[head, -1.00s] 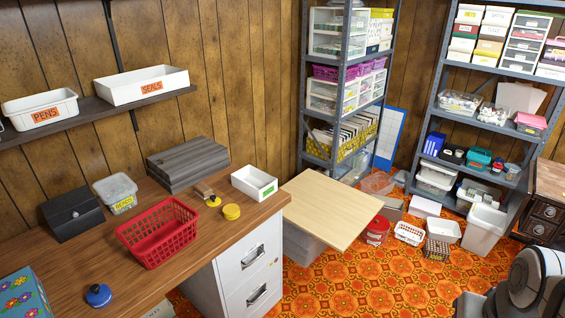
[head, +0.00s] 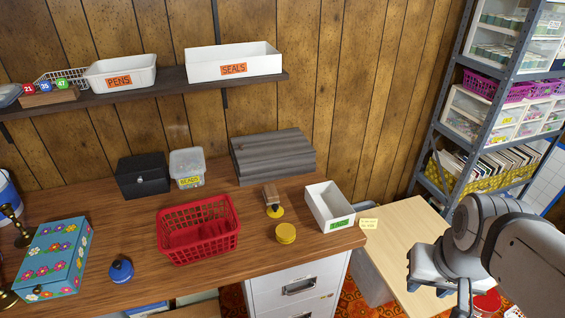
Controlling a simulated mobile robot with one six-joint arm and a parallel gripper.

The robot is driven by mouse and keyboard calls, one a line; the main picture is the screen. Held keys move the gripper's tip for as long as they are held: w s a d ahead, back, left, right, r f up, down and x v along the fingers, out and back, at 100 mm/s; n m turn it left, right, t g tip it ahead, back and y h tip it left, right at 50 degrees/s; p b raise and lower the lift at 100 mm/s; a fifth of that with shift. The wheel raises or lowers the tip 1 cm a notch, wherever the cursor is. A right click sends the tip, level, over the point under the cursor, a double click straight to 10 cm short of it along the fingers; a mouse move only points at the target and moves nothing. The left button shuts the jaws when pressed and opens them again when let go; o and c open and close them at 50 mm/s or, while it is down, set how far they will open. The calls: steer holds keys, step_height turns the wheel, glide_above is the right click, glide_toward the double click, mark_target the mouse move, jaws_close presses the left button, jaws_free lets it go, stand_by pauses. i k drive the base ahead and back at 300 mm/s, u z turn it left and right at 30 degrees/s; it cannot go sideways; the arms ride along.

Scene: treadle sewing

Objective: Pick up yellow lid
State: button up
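A round yellow lid (head: 286,233) lies flat on the wooden desk, right of the red basket and in front of the white tray. A smaller yellow round piece (head: 275,212) lies just behind it, below a brown wooden block (head: 271,195). My grey arm comes in at the lower right. The end that seems to be my gripper (head: 440,288) is over the pale board area, well right of the lid and apart from it. Its fingers are not clear enough to tell open from shut. I see nothing held in it.
The red basket (head: 199,252) stands left of the lid. The labelled white tray (head: 329,206) stands at the desk's right edge. A grey box (head: 272,156), black box (head: 143,177) and blue round object (head: 121,271) are also on the desk. The desk in front of the lid is clear.

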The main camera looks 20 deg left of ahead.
mark_target(274, 211)
steer(key=u, duration=0.65)
steer(key=i, duration=1)
steer(key=u, duration=0.45)
steer(key=k, duration=0.95)
steer(key=u, duration=0.15)
steer(key=i, duration=0.95)
steer(key=z, duration=0.1)
